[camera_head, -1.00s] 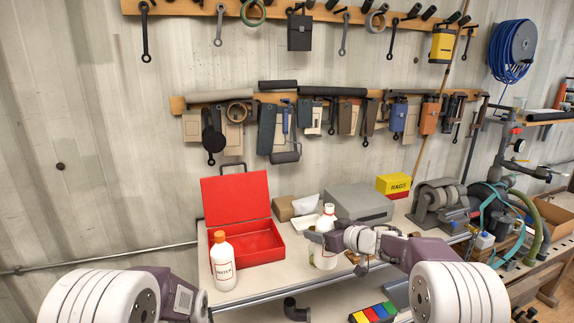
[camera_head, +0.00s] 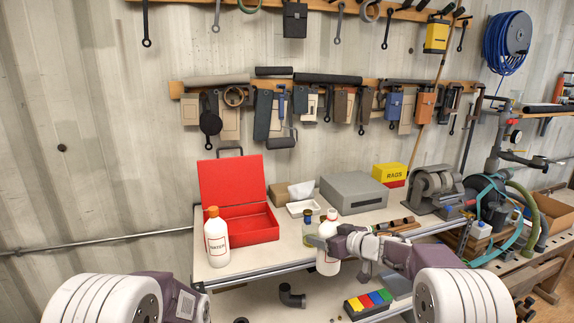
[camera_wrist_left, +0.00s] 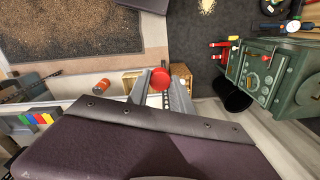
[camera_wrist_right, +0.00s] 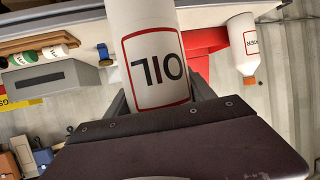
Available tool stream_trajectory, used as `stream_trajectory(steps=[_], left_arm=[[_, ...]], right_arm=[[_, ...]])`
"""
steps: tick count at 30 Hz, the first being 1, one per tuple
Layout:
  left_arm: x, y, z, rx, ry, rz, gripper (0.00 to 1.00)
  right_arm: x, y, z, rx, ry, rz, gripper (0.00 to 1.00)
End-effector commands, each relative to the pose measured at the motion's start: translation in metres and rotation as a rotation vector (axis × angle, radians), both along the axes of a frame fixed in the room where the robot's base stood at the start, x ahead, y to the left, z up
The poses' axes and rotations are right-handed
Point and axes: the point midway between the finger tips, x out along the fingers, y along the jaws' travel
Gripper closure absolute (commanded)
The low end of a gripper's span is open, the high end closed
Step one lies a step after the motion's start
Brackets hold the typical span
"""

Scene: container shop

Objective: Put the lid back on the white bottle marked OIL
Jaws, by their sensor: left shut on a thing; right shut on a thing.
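The white OIL bottle (camera_head: 328,258) is held by my right gripper (camera_head: 318,243) in front of the table's edge in the head view. Its red-framed OIL label shows upside down in the right wrist view (camera_wrist_right: 158,70), between the fingers. The bottle looks close to upright; its neck is reddish in the head view. My left gripper (camera_wrist_left: 160,84) is shut on a round red lid (camera_wrist_left: 160,78) between its fingertips. That gripper is outside the head view, where only my left arm shows at lower left. The lid and the bottle are apart.
A second white bottle with an orange cap (camera_head: 216,240) stands on the table (camera_head: 270,260) at left. An open red box (camera_head: 262,226), a small jar (camera_head: 308,228), a white tray (camera_head: 300,207) and a grey case (camera_head: 353,192) stand behind. A colored-block tray (camera_head: 368,304) sits lower down.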

Motion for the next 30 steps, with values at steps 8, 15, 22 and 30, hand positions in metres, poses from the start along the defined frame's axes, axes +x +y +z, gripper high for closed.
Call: stream_trajectory(steps=[8, 15, 22, 30], left_arm=[[0.000, 0.000, -0.086, 0.000, 0.000, 0.000, 1.00], [0.000, 0.000, -0.086, 0.000, 0.000, 0.000, 1.00], [0.000, 0.000, -0.086, 0.000, 0.000, 0.000, 1.00], [0.000, 0.000, -0.086, 0.000, 0.000, 0.000, 1.00]], right_arm=[[0.000, 0.000, -0.086, 0.001, -0.001, 0.000, 1.00], [0.000, 0.000, -0.086, 0.001, -0.001, 0.000, 1.00], [-0.002, 0.001, -0.088, 0.001, 0.001, 0.004, 1.00], [-0.030, 0.016, -0.116, 0.002, 0.005, 0.068, 1.00]])
